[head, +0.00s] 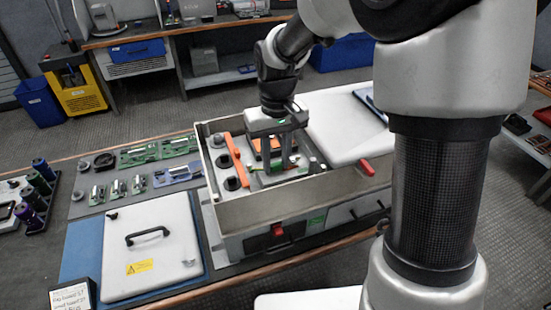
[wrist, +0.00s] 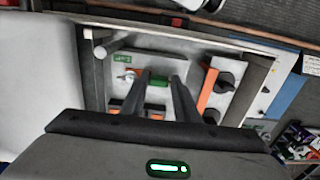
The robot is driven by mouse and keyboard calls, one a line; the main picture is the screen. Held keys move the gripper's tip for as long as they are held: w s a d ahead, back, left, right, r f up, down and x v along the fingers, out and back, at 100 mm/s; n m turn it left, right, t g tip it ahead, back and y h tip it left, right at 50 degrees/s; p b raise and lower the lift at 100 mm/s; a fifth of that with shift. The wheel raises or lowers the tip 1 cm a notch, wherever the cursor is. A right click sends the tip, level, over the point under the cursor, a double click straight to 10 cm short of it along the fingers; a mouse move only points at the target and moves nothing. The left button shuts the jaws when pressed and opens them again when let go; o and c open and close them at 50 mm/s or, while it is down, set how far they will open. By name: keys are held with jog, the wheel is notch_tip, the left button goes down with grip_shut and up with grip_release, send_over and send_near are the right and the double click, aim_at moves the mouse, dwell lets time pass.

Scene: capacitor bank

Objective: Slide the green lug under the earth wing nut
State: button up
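My gripper (wrist: 161,80) reaches down into the open grey box; it also shows in the head view (head: 280,168). Its two fingers stand a little apart, and the green lug (wrist: 158,81) fills the gap between their tips, so the gripper appears shut on it. A small pale fitting (wrist: 130,75), which looks like the earth wing nut, sits just left of the fingertips in the wrist view, close to a green label (wrist: 122,58). The lug appears beside this fitting, apart from it.
The box walls (head: 305,191) surround the gripper closely. An orange bar (head: 233,158) and black round terminals (head: 232,183) are inside, left of the gripper in the head view. A white lid (head: 345,125) lies at right; a handled panel (head: 150,255) lies at left.

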jog(key=shift+w+d+r, duration=0.1)
jog(key=shift+w+d, duration=0.05)
jog(key=shift+d, duration=0.45)
jog(key=shift+w+r+p, duration=0.1)
jog(key=shift+r+p, duration=0.35)
jog(key=shift+r, duration=0.05)
jog(key=r+p, duration=0.1)
jog(key=r, duration=0.1)
jog(key=r+p, duration=0.4)
jog(key=shift+a+r, duration=0.15)
jog(key=shift+a, duration=0.1)
jog(key=shift+s+a+r, duration=0.15)
jog(key=shift+s+r, duration=0.1)
jog(key=shift+r, duration=0.2)
notch_tip(320, 180, up, 6)
jog(key=t+p, duration=0.1)
send_over(277, 165)
jog(key=s+d, duration=0.3)
jog(key=s+d+r+m+t, duration=0.1)
jog(key=s+d+r, duration=0.1)
jog(key=s, duration=0.3)
jog(key=s+d+r+m+t, duration=0.1)
jog(key=s+d+r+t, duration=0.1)
jog(key=s+r, duration=0.2)
jog(key=s+d+r+m+t+p, duration=0.1)
jog(key=s+d+r, duration=0.1)
jog(key=s, duration=0.4)
jog(key=shift+s+d+r+t, duration=0.2)
jog(key=shift+s+r+t, duration=0.15)
jog(key=shift+r, duration=0.1)
